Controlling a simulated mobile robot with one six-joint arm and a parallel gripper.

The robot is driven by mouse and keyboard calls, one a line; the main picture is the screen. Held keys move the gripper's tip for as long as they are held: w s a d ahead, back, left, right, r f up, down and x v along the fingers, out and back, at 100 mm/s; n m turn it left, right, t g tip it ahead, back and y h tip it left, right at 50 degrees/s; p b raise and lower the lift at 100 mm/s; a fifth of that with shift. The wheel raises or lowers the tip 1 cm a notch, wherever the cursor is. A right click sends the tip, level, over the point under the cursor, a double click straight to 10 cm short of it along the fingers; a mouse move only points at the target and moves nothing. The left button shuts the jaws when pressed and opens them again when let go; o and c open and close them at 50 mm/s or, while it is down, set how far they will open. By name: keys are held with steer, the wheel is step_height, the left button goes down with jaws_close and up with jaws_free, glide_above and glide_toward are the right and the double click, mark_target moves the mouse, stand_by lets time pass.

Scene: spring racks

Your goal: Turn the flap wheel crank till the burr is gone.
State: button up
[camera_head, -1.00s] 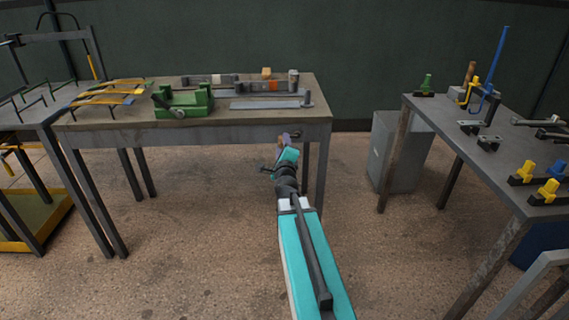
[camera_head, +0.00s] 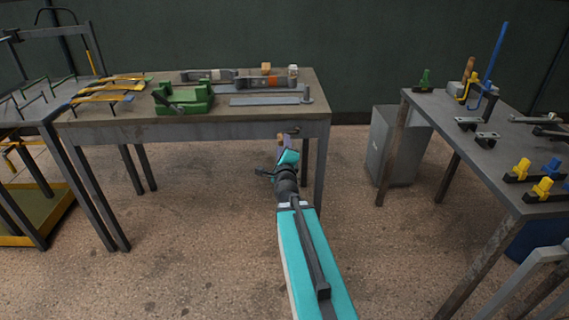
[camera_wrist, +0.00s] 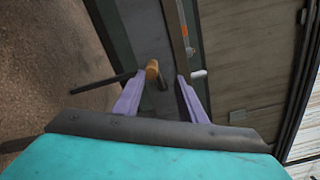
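In the wrist view, a short tan knob (camera_wrist: 152,70) beside a dark bar looks like the crank's handle. It shows between the tips of my gripper's (camera_wrist: 161,80) two purple fingers, closer to the left one. The fingers are apart and hold nothing. I cannot tell how far beyond the tips the knob lies. In the head view my gripper (camera_head: 291,148) is at the front edge of the middle bench, near its right end, with a small tan piece (camera_head: 281,138) beside it. The flap wheel and burr cannot be made out clearly.
The middle bench (camera_head: 220,128) carries a green vise-like fixture (camera_head: 183,98), flat metal strips (camera_head: 264,101) and a small pale cylinder (camera_head: 293,71). A grey cabinet (camera_head: 392,146) and a right bench with clamps stand to the right.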

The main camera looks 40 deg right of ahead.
steer(key=shift+s+a+r+p, duration=0.15)
steer(key=shift+s+a+p, duration=0.3)
steer(key=shift+p, duration=0.7)
steer(key=shift+s+a+p, duration=0.1)
steer(key=shift+s+p, duration=0.4)
steer(key=shift+p, duration=1.95)
steer(key=shift+p+v, duration=0.85)
steer(key=shift+p, duration=2)
steer(key=shift+a, duration=0.15)
steer(key=shift+p+v, duration=1.55)
steer(key=shift+p, duration=0.5)
steer(key=shift+p+v, duration=0.9)
steer(key=shift+p, duration=0.6)
steer(key=p+v, duration=0.3)
steer(key=p, duration=0.1)
